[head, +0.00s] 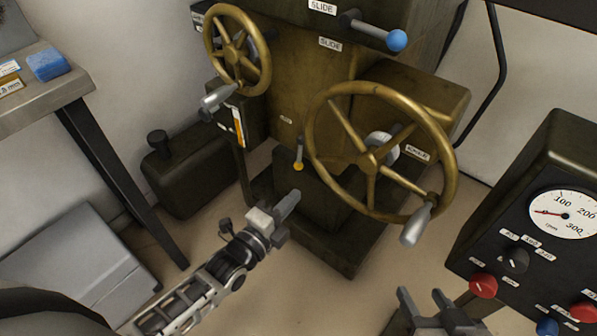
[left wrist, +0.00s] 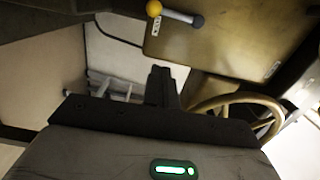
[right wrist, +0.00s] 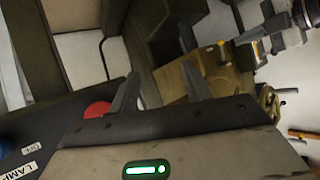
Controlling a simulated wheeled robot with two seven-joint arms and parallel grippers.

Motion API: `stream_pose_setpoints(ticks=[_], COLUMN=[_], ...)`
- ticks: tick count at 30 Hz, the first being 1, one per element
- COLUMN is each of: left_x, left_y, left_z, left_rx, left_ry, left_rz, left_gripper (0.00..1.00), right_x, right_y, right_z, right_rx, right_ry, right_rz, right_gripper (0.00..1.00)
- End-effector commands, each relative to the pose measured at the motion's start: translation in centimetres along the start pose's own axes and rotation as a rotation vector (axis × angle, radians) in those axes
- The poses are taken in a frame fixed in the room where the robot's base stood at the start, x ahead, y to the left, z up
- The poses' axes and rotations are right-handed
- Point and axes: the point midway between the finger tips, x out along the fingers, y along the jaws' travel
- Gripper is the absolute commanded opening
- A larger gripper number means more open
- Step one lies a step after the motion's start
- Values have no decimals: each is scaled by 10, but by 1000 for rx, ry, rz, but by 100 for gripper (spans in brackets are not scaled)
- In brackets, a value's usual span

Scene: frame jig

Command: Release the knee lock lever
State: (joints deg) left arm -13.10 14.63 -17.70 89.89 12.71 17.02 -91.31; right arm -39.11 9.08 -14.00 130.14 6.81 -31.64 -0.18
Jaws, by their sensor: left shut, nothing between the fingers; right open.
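A small lever with a yellow ball knob (head: 299,166) hangs nearly straight down on the front of the dark machine; I take it to be the knee lock lever.
A large brass handwheel (head: 318,125) stands right of the lever, a smaller one (head: 210,48) at upper left. A blue-knobbed lever (head: 397,40) sticks out above. A control box with a dial (head: 563,214) stands at right, a bench (head: 45,95) at left.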

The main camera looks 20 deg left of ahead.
Motion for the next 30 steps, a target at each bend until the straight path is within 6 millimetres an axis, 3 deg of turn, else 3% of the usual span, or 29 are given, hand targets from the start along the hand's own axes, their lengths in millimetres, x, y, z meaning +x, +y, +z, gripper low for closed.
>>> stream_pose_setpoints(ticks=[6, 11, 18, 30], left_x=[50, 79, 83, 84], left_y=[1, 1, 1, 0], left_z=[0, 2, 33, 39], left_rx=[-1, -1, 0, -3], left_ry=[0, 0, 1, 0], left_rz=[-3, 0, 2, 1], left_gripper=[0, 0, 0, 0], right_x=[11, 23, 31, 33], right_y=[1, 2, 1, -1], right_z=[18, 28, 33, 38], right_rx=[7, 10, 13, 16], right_ry=[-34, -56, -71, -85], right_rz=[-8, -17, -27, -32], right_gripper=[48, 48, 48, 48])
